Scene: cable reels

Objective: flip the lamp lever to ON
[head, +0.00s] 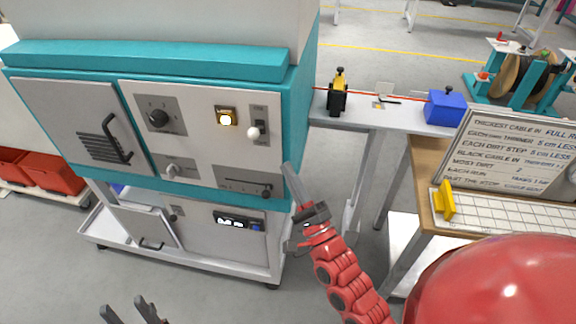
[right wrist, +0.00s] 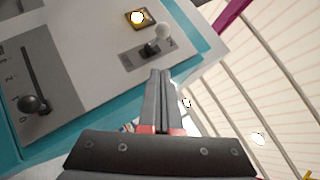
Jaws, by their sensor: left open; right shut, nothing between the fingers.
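The lever with a white ball knob (head: 253,132) stands on a small grey plate at the right of the white panel on the teal machine. The plate's lettering is too small to read. The knob also shows near the top of the right wrist view (right wrist: 163,33). Left of it is a lit yellow-white lamp (head: 226,118), also seen in the right wrist view (right wrist: 137,17). My right gripper (head: 288,170) is shut and empty, below and right of the lever, apart from it; its fingers (right wrist: 161,75) point toward the panel's edge. My left gripper (head: 128,308) is open and empty at the bottom.
The panel also has a black rotary knob (head: 158,118), a smaller knob (head: 172,170) and a slider (head: 264,191) below the lever. A black door handle (head: 118,140) sticks out at left. A side table with a blue box (head: 445,107) stands right of the machine.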

